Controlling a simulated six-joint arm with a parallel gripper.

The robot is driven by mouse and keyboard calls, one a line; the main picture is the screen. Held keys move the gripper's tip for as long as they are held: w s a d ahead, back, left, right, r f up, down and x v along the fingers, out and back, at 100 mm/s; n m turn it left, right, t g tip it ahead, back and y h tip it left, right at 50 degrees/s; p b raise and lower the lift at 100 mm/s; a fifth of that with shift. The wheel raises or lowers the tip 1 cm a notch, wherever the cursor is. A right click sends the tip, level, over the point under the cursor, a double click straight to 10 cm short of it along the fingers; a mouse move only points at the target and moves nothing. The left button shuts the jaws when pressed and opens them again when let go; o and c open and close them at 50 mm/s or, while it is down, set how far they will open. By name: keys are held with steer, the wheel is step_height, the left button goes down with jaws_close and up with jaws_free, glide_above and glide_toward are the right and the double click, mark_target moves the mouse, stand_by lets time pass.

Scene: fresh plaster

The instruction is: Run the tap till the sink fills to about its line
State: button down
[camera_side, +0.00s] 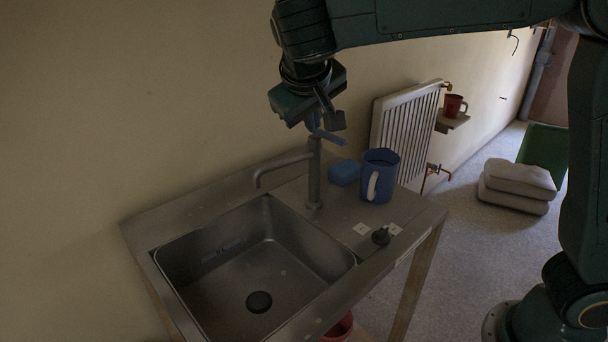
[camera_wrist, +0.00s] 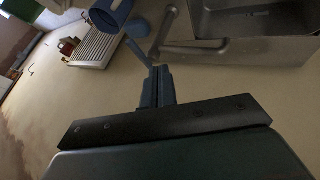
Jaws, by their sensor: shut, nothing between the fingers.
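The steel sink (camera_side: 188,268) shows no water that I can make out. A faint marking (camera_side: 222,250) is on its left inner wall, and a dark round drain (camera_side: 258,302) is in its floor. The tap (camera_side: 314,180) stands behind the basin, its spout over it, with no stream visible. Its blue lever (camera_side: 328,137) is on top. My gripper (camera_side: 314,123) is shut and empty, pointing down close to the lever; I cannot tell if they touch. In the wrist view my fingertips (camera_wrist: 157,72) are close to the lever (camera_wrist: 138,52) and the tap (camera_wrist: 188,47).
A blue mug (camera_side: 380,177) and a blue sponge (camera_side: 344,173) sit right of the tap. A radiator (camera_side: 405,130) and a shelf with a red mug (camera_side: 453,106) are behind. Sacks (camera_side: 517,185) lie on the floor.

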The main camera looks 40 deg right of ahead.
mark_target(341, 138)
steer(key=w+d+f, duration=0.3)
steer(key=d+f, duration=0.4)
steer(key=d, duration=0.1)
steer(key=shift+w+d+f, duration=0.25)
steer(key=shift+f, duration=0.1)
steer(key=shift+s+d+n+t+y, duration=0.15)
steer(key=shift+d+n+t+y, duration=0.15)
steer(key=shift+d+n, duration=0.2)
stand_by(0.7)
steer(key=shift+s+d+n+t+y, duration=0.25)
steer(key=shift+d+n+t+y, duration=0.4)
steer(key=shift+d+n, duration=0.6)
steer(key=w+d+n+y, duration=0.5)
steer(key=d+n+y, duration=0.2)
steer(key=n, duration=0.6)
steer(key=shift+d+y, duration=0.35)
steer(key=shift+y, duration=0.1)
steer(key=shift+w, duration=0.1)
